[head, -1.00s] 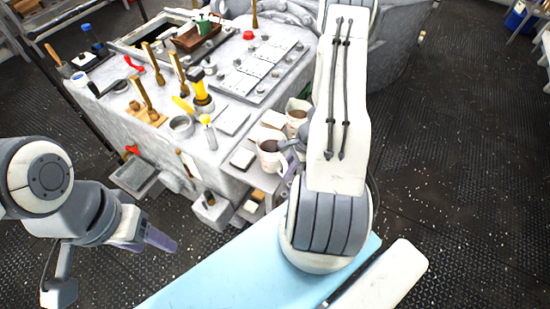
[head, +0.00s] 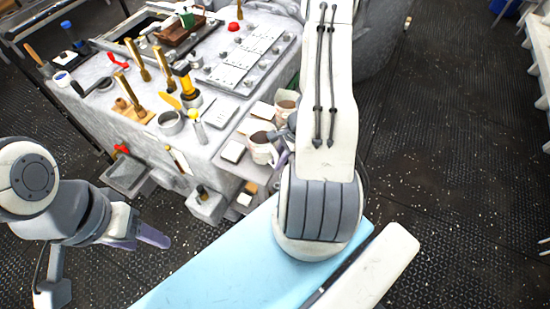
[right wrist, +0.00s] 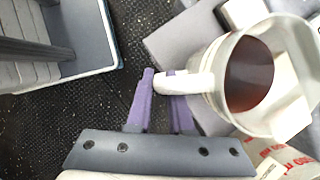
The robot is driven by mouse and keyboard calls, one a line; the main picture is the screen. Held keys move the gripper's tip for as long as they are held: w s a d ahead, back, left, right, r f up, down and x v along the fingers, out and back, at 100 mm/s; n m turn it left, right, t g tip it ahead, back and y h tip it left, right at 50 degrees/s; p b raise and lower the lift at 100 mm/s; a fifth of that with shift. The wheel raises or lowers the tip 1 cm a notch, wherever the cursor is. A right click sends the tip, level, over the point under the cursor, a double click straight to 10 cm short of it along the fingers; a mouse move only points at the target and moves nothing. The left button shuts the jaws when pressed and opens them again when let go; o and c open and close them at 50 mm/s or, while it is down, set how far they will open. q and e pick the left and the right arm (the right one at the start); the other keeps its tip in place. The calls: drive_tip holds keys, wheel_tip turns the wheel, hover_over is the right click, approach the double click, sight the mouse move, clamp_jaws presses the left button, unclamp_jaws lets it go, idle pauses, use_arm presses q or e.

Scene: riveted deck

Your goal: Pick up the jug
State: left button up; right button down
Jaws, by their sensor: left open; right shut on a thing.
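The jug is a pale vessel with dark brown contents and a side handle. In the right wrist view the jug (right wrist: 222,95) is at the right, its handle between the purple fingers of my right gripper (right wrist: 165,84), which is shut on it. In the head view the jug (head: 262,150) is at the bench's near right corner; my right arm partly hides that gripper. I cannot tell whether the jug touches the surface below. My left gripper (head: 150,237) is open and empty at the lower left, away from the bench.
A second pale vessel with dark contents (head: 287,101) stands just behind the jug. A white block (head: 233,151) lies to its left. The grey bench (head: 150,150) carries several brass posts, tools and a grey pot (head: 171,122). Open dark floor (head: 450,170) lies to the right.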

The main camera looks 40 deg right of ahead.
drive_tip(key=shift+r, duration=0.2)
drive_tip(key=shift+r, duration=1.2)
drive_tip(key=shift+v, duration=0.8)
drive_tip(key=s+d+r+p, duration=0.1)
drive_tip(key=s+d+r, duration=0.5)
drive_tip(key=s+d, duration=0.1)
drive_tip(key=shift+d+r, duration=0.3)
drive_tip(key=shift+d, duration=0.4)
drive_tip(key=c, duration=1.5)
unclamp_jaws()
drive_tip(key=shift+s, duration=0.1)
drive_tip(key=shift+c, duration=0.2)
clamp_jaws()
